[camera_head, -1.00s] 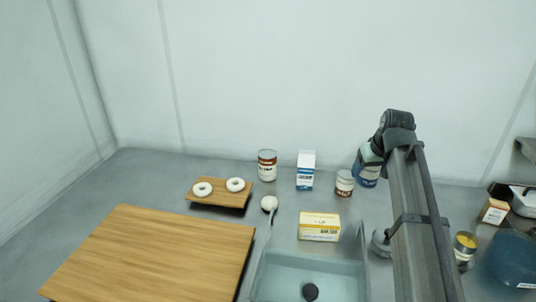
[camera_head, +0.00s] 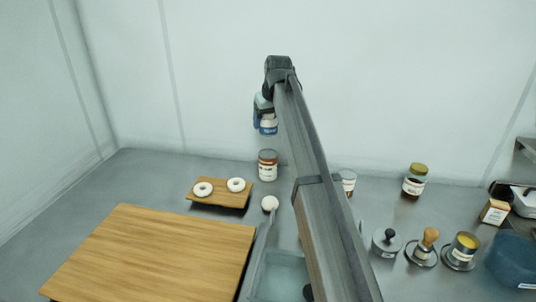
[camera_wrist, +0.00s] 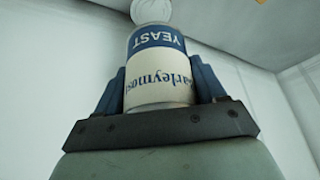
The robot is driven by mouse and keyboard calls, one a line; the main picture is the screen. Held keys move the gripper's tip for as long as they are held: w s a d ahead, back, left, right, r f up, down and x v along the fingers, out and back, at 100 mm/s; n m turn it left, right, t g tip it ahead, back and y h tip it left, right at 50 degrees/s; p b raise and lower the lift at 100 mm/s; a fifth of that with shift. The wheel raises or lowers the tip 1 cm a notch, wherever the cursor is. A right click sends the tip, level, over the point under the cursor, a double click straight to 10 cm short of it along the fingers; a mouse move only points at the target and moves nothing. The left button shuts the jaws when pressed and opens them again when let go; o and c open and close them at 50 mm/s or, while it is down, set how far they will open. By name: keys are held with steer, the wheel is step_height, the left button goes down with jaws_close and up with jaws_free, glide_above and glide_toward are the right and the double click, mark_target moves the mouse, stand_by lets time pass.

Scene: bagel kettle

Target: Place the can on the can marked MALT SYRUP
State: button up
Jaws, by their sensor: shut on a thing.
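My gripper (camera_head: 261,119) is shut on a can with a blue and cream label (camera_head: 269,128), held high above the back of the counter. In the wrist view, the held can (camera_wrist: 158,85) sits between my blue fingers and its label reads YEAST, upside down in the picture. Below it in the head view, a can with a brown and white label (camera_head: 268,166) stands upright on the counter, apart from the held can. Another can (camera_head: 348,181) stands partly hidden behind my arm. The lettering on both standing cans is too small to read, so I cannot tell which is MALT SYRUP.
A small board (camera_head: 235,201) with two white bagels (camera_head: 203,189) lies left of the standing can. A jar (camera_head: 415,181) and several small items stand at right. A large wooden board (camera_head: 150,255) fills the front left.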

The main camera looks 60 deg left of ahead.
steer(key=shift+w+a+r, duration=0.25)
steer(key=shift+w+a, duration=0.05)
steer(key=shift+a, duration=0.3)
steer(key=shift+w+a+r, duration=0.2)
steer(key=shift+w+a, duration=0.1)
steer(key=shift+a, duration=0.25)
steer(key=shift+d+f+m, duration=0.2)
steer(key=shift+f+m, duration=0.1)
steer(key=shift+f, duration=0.25)
glide_toward(267, 152)
steer(key=shift+w+a+f, duration=0.25)
steer(key=shift+a+f, duration=0.7)
steer(key=shift+f, duration=0.15)
steer(key=shift+w+a+f, duration=0.2)
steer(key=shift+a+f, duration=0.75)
steer(key=shift+f, duration=0.15)
steer(key=shift+f, duration=0.15)
steer(key=o, duration=1.2)
steer(key=v, duration=1.2)
steer(key=shift+a+r, duration=0.1)
steer(key=shift+r, duration=0.1)
